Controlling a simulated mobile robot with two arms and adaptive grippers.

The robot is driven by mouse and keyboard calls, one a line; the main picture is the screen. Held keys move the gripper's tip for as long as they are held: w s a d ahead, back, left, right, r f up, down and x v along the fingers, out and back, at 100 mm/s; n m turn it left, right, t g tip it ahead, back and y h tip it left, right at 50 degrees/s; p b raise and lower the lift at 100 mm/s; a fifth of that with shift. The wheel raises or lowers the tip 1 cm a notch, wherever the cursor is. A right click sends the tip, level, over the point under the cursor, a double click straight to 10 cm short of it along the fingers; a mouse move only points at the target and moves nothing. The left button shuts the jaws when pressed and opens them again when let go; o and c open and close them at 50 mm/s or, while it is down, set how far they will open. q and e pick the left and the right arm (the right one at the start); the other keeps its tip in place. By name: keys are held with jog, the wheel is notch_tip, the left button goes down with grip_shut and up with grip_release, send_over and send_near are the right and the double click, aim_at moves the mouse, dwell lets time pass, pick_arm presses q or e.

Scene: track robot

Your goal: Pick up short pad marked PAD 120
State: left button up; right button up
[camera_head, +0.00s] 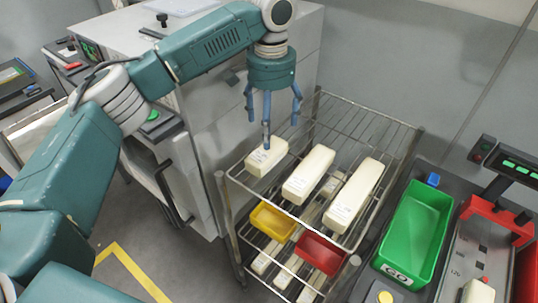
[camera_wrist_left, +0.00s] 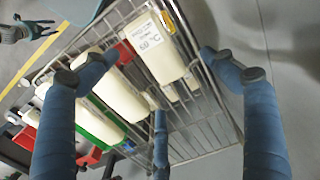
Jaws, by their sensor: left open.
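Three cream pads lie side by side on the top shelf of a wire rack: a short left pad (camera_head: 267,157), a longer middle pad (camera_head: 308,174) and the longest right pad (camera_head: 356,194). My left gripper (camera_head: 272,112) is open and empty, fingers down, just above the short pad; one finger overlaps it in the picture, and I cannot tell if it touches. In the left wrist view, the short pad (camera_wrist_left: 160,52) bears a label with "60 °C"; its smaller print is unreadable. A small fingered shape (camera_wrist_left: 32,28) there may be my right gripper.
The wire rack (camera_head: 385,128) has raised corner posts. Its lower shelf holds a yellow bin (camera_head: 272,221), a red bin (camera_head: 320,252) and more pale pads. A green bin (camera_head: 413,232) stands on the dark bench at right. A grey cabinet (camera_head: 208,115) is close on the left.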

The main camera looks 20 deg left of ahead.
aim_at(272, 150)
pick_arm(q)
jog(key=shift+s+f+p, duration=0.2)
jog(key=shift+f+p, duration=0.15)
jog(key=shift+f, duration=0.85)
jog(key=shift+s+f, duration=0.15)
jog(key=shift+f, duration=0.2)
jog(key=shift+s+f+p, duration=0.1)
jog(key=shift+f+p, duration=0.3)
jog(key=shift+f, duration=0.15)
jog(key=f, duration=0.1)
jog(key=f+p, duration=0.1)
jog(key=f, duration=0.1)
jog(key=shift+d+f+p, duration=0.3)
jog(key=shift+f+p, duration=0.05)
jog(key=shift+f, duration=0.05)
jog(key=shift+s+f, duration=0.15)
jog(key=shift+f, duration=0.25)
pick_arm(e)
jog(key=r, duration=0.1)
jog(key=w+r, duration=0.1)
jog(key=r, duration=0.1)
jog(key=shift+w+a+r, duration=0.2)
jog(key=shift+a+r, duration=0.1)
jog(key=shift+a, duration=0.05)
pick_arm(q)
jog(key=shift+c, duration=0.3)
jog(key=c, duration=1.2)
pick_arm(e)
jog(key=shift+d, duration=0.25)
